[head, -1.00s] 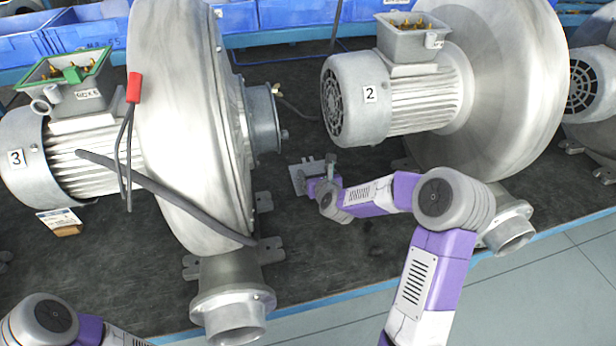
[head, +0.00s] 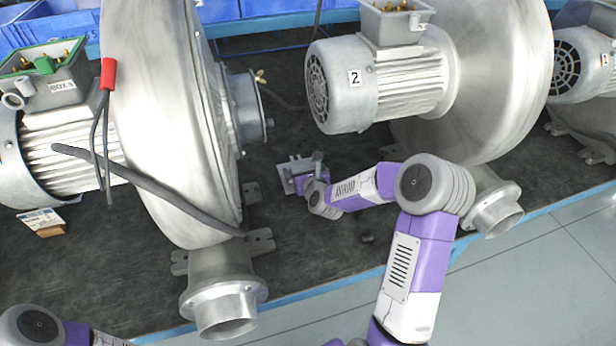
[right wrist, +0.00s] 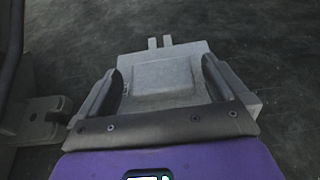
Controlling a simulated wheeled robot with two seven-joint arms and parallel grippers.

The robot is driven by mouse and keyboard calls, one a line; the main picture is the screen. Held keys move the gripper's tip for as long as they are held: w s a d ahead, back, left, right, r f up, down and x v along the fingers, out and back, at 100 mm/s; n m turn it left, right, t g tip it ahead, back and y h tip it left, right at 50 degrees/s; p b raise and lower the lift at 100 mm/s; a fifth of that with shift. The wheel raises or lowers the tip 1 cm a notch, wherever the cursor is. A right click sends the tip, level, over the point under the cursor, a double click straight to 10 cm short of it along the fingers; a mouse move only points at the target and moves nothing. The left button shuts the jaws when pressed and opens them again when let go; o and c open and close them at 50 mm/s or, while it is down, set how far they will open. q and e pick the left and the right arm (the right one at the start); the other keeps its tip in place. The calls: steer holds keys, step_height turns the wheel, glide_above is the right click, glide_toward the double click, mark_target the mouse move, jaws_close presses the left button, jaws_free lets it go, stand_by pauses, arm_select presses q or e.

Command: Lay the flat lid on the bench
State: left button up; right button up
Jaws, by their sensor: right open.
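The flat lid is a grey, roughly square plate with two small prongs on its far edge. In the head view the lid (head: 284,170) shows on the dark bench (head: 330,235), between blowers 3 and 2. In the right wrist view the lid (right wrist: 165,75) appears to lie flat on the bench. My right gripper (right wrist: 163,78) is open, with one finger at each side of the lid. In the head view the right gripper (head: 300,177) is small and partly covers the lid. Of my left arm only links show at the bottom left; its gripper is out of view.
Blower 3 (head: 165,120) stands left of the lid, with a grey cable and red clip. Blower 2 (head: 490,80) stands to the right. A cardboard box (head: 42,222) lies far left. Blue bins (head: 270,8) line the back. Bare bench lies in front of the lid.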

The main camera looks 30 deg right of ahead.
steer(key=p+v, duration=0.2)
steer(key=v, duration=0.8)
steer(key=shift+s+a+r, duration=0.1)
steer(key=shift+s+r, duration=0.1)
steer(key=shift+s, duration=0.1)
steer(key=shift+s+a+r, duration=0.15)
steer(key=shift+s, duration=0.4)
